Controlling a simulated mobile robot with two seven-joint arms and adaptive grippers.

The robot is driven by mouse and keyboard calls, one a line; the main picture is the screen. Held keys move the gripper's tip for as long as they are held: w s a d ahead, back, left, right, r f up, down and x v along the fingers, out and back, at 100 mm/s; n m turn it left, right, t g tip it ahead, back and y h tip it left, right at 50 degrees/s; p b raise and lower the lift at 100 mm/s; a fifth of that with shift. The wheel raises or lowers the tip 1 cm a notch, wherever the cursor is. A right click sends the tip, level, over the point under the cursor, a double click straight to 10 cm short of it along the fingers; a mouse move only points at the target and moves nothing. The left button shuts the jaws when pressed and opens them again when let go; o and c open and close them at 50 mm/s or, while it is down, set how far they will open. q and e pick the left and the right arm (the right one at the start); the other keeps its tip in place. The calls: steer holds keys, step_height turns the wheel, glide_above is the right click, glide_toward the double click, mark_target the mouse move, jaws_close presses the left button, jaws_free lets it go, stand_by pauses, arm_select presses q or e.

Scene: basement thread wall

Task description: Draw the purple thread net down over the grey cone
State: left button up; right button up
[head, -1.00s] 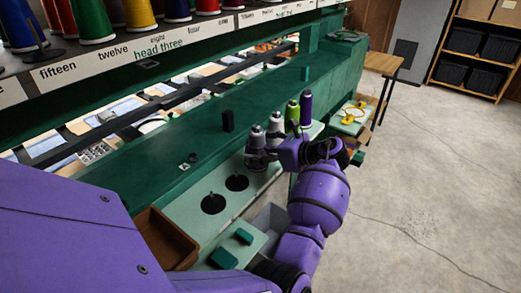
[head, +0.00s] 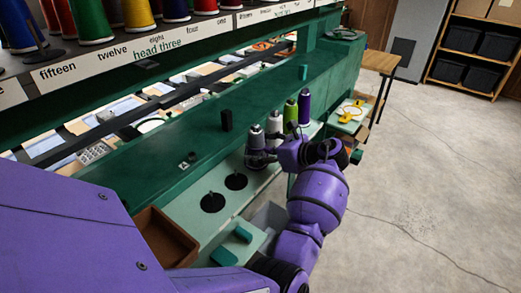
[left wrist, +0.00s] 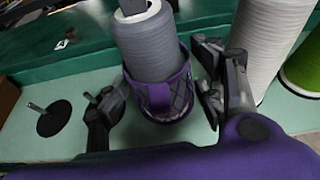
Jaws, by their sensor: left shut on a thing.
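The grey cone (left wrist: 150,45) stands upright on the pale green shelf, and its upper part is bare in the left wrist view. The cone also shows in the head view (head: 255,143), at the left end of a row of cones. The purple thread net (left wrist: 172,104) is around the lower part of the cone, with a purple band and tab at its rim. My left gripper (left wrist: 155,108) has one dark finger on each side of the net and is shut on it. In the head view my left gripper (head: 264,158) partly hides the cone's base. My right gripper is not in view.
A pale cone (left wrist: 270,40) stands close right of the gripper, with a green cone (head: 291,114) and a purple cone (head: 305,106) beyond. Two empty black discs with pegs (head: 212,202) lie to the left. A brown bin (head: 165,238) is nearer.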

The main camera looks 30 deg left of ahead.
arm_select(q)
steer(key=o, duration=0.9)
steer(key=w+v, duration=0.1)
steer(key=v, duration=1.1)
steer(key=w+d+f+n+t+h, duration=0.2)
steer(key=w+d+n+t+h, duration=0.2)
steer(key=w+n+t, duration=0.4)
step_height(320, 180, down, 6)
steer(key=n+t+h, duration=0.1)
steer(key=t+h, duration=0.1)
steer(key=h, duration=0.1)
steer(key=s+f+n+h, duration=0.2)
steer(key=s+f, duration=0.6)
steer(key=s, duration=0.7)
steer(key=s+f+n+g+h, duration=0.1)
steer(key=s+f+n, duration=0.3)
steer(key=s, duration=1.2)
steer(key=s+d+f+n+g+h, duration=0.1)
steer(key=s+f+n+h, duration=0.2)
steer(key=s+f, duration=1)
steer(key=s, duration=0.2)
steer(key=shift+s+h, duration=0.25)
steer(key=shift+h, duration=0.15)
